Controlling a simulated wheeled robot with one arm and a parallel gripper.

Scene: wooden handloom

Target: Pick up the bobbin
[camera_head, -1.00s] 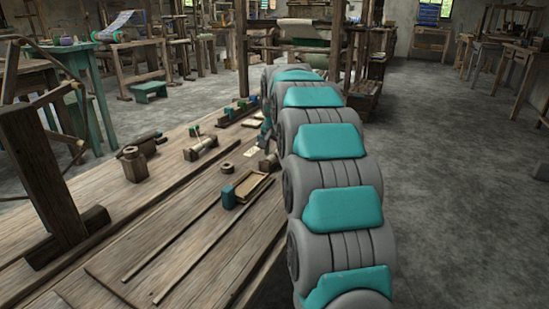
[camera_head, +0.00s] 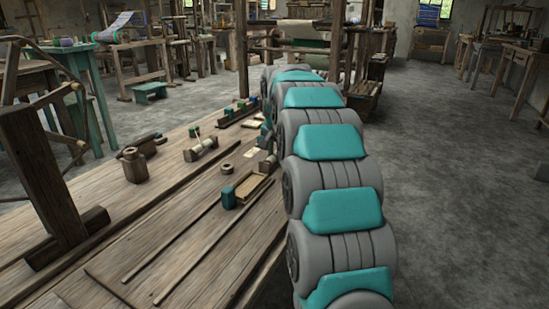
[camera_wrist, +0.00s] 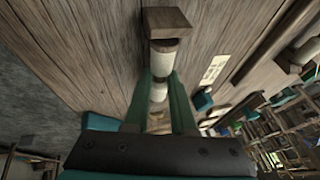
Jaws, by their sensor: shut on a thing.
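The bobbin (camera_wrist: 163,58) shows in the wrist view as a cream cylinder with a square wooden block at its far end. A second cream section lies between the two teal fingers of my gripper (camera_wrist: 158,93). My gripper is shut on it. The bobbin's near end is hidden by the fingers and the palm. In the head view my gripper (camera_head: 268,138) is at the right edge of the wooden table, partly hidden behind my arm. I cannot tell whether the bobbin touches the tabletop.
A similar cream roller with wooden ends (camera_head: 201,149) lies on the table (camera_head: 185,215). Around it are a brown jar (camera_head: 134,166), a small ring (camera_head: 227,168), a shallow tray (camera_head: 253,186) with a teal block (camera_head: 228,198), and long thin sticks. Open floor lies to the right.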

